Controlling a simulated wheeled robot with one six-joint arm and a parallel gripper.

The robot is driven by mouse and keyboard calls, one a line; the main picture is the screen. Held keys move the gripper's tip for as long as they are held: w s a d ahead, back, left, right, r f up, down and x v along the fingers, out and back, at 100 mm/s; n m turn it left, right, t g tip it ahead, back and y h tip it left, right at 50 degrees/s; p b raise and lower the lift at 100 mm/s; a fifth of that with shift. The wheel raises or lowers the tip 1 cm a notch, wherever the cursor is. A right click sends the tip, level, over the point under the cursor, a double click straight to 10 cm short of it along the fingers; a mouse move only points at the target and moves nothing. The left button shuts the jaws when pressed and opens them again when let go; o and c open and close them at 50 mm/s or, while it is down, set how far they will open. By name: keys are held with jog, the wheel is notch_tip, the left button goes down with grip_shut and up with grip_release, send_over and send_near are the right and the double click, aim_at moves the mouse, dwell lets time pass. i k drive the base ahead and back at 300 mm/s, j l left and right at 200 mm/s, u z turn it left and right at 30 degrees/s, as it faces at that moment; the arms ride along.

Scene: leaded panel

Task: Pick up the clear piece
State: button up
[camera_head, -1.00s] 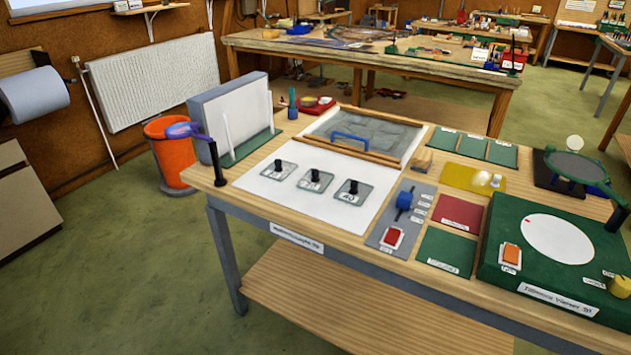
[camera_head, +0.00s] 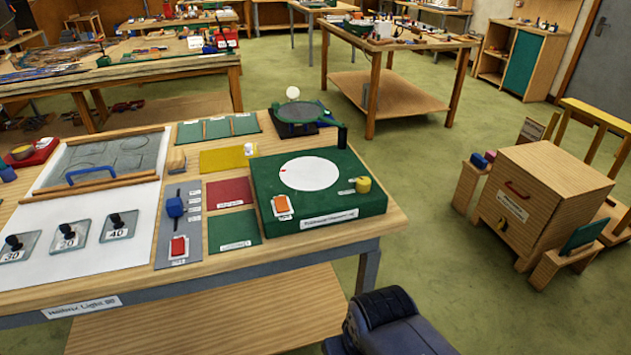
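Three see-through square pieces lie on a white sheet (camera_head: 105,262) at the left of the near table, each with a black knob. They are the piece marked 30 (camera_head: 30,254), the piece marked 20 (camera_head: 80,241) and the piece marked 40 (camera_head: 129,231). I cannot tell which one is the clear piece. Behind them a wood-framed tray (camera_head: 140,150) holds greyish glass-like shapes, with a blue handle at its front. My gripper is not in view; only a dark part of my arm shows at the bottom.
A grey plate (camera_head: 168,239) with a blue lever and red switch lies right of the sheet. Green, yellow and red mats and a green box (camera_head: 360,207) with a white disc fill the table's right. A wooden cabinet (camera_head: 530,190) stands right; green floor lies between.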

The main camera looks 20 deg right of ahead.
aim_at(71, 235)
jog(key=i+j+u, duration=0.1)
jog(key=j, duration=0.3)
jog(key=i+j+u, duration=0.15)
jog(key=j, duration=0.25)
jog(key=i+j+u, duration=0.1)
jog(key=i+j, duration=0.15)
jog(key=j, duration=0.15)
jog(key=i+j+u, duration=0.15)
jog(key=j, duration=0.2)
jog(key=i+j+u, duration=0.1)
jog(key=i+j, duration=0.15)
jog(key=j, duration=0.1)
